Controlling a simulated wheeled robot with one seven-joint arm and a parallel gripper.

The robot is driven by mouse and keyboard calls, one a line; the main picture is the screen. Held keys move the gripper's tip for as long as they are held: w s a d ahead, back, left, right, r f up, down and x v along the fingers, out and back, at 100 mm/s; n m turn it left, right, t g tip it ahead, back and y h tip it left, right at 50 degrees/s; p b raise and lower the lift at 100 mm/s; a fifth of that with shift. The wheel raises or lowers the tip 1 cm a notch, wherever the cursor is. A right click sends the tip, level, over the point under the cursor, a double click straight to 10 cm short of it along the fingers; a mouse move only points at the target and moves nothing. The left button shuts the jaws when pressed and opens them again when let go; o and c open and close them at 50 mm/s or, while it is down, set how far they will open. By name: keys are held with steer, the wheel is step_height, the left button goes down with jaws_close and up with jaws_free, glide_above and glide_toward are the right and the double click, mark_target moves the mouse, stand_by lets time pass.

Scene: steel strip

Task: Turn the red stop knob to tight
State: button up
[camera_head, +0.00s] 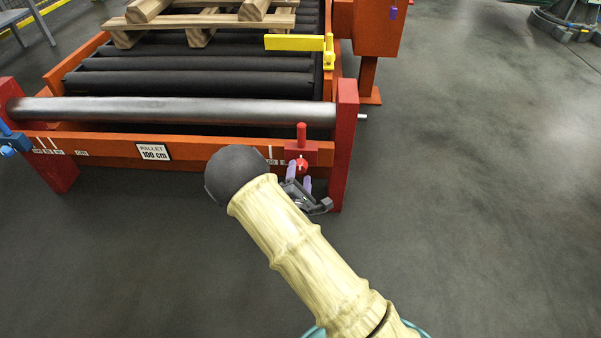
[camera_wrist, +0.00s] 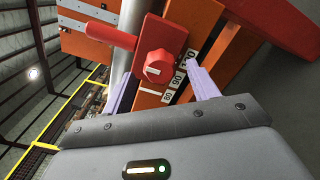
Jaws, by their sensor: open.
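The red stop knob (camera_head: 303,164) is a small round knob on the front of a red block (camera_head: 298,153) at the right end of the orange front rail. In the wrist view the knob (camera_wrist: 158,66) has a pale mark on its face, and a red handle (camera_wrist: 110,36) sticks out of the same block. My gripper (camera_head: 299,176) is open and empty, with its pale purple fingers pointing at the knob. In the wrist view my gripper's fingers (camera_wrist: 162,74) lie on either side of the knob. I cannot tell whether either finger touches it.
A numbered scale (camera_wrist: 181,78) runs on the rail beside the block. A red end post (camera_head: 345,145) stands close right of my gripper. A steel bar (camera_head: 180,110) crosses above the rail. A blue clamp (camera_head: 12,143) sits far left. The floor (camera_head: 470,200) at right is clear.

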mark_target(300, 170)
steer(key=w+b, duration=0.1)
steer(key=w, duration=0.2)
steer(key=shift+w+d, duration=0.1)
steer(key=shift+w, duration=0.15)
steer(key=shift+c, duration=0.5)
steer(key=c, duration=0.9)
